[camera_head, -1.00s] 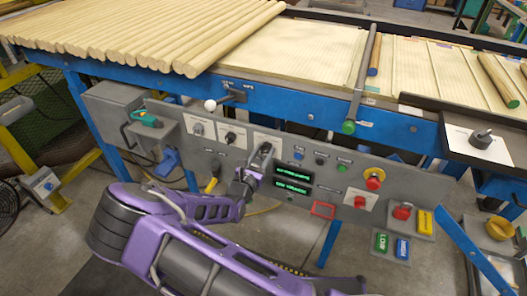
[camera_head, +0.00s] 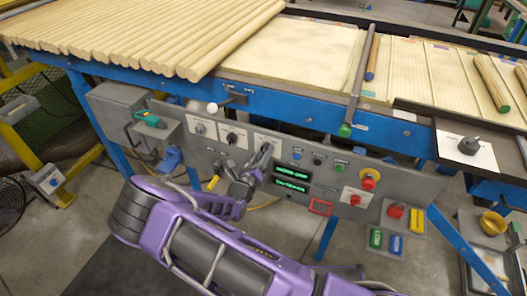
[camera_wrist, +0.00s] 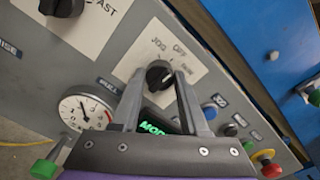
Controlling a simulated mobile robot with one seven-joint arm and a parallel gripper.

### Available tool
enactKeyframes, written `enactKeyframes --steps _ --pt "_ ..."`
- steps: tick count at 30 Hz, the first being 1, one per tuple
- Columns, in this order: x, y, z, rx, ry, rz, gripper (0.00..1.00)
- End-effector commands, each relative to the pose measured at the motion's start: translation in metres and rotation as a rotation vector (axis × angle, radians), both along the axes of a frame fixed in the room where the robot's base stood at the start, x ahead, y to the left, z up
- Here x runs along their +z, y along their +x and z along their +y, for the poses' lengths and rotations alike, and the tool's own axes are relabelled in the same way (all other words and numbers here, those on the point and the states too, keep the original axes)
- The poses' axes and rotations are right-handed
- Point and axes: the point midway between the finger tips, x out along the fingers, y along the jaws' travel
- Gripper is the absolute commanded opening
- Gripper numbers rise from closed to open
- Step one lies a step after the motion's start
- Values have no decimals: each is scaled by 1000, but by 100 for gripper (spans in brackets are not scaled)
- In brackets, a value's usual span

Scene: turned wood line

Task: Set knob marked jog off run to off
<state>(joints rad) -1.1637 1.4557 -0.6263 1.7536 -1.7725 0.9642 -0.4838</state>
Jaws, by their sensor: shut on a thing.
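The knob marked jog off run (camera_wrist: 158,75) is black and round, on a white plate (camera_wrist: 150,48) lettered JOG, OFF and RUN in the wrist view. My gripper (camera_wrist: 158,80) has one finger on each side of the knob and is shut on it. Which word the knob points to I cannot tell. In the head view my gripper (camera_head: 263,153) is at the grey control panel (camera_head: 335,185) and hides most of the knob; part of the white plate (camera_head: 267,139) shows above.
Left of it are two more knobs on white plates (camera_head: 233,136). Two green-lit displays (camera_head: 291,178) sit just right of my gripper. Red buttons (camera_head: 395,211) are farther right. A blue-framed table of wooden rods (camera_head: 150,45) stands above the panel.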

Motion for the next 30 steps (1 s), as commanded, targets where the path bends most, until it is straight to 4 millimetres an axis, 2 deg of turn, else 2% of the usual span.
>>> enactKeyframes --steps 17,18,21,23,30 --pt "-1 0 0 -1 -38 15 0" --pt "-1 0 0 -1 -38 15 46" --pt "0 0 0 -1 -38 15 64" --pt "0 0 0 -1 -38 15 74" --pt "0 0 0 0 -38 14 74"
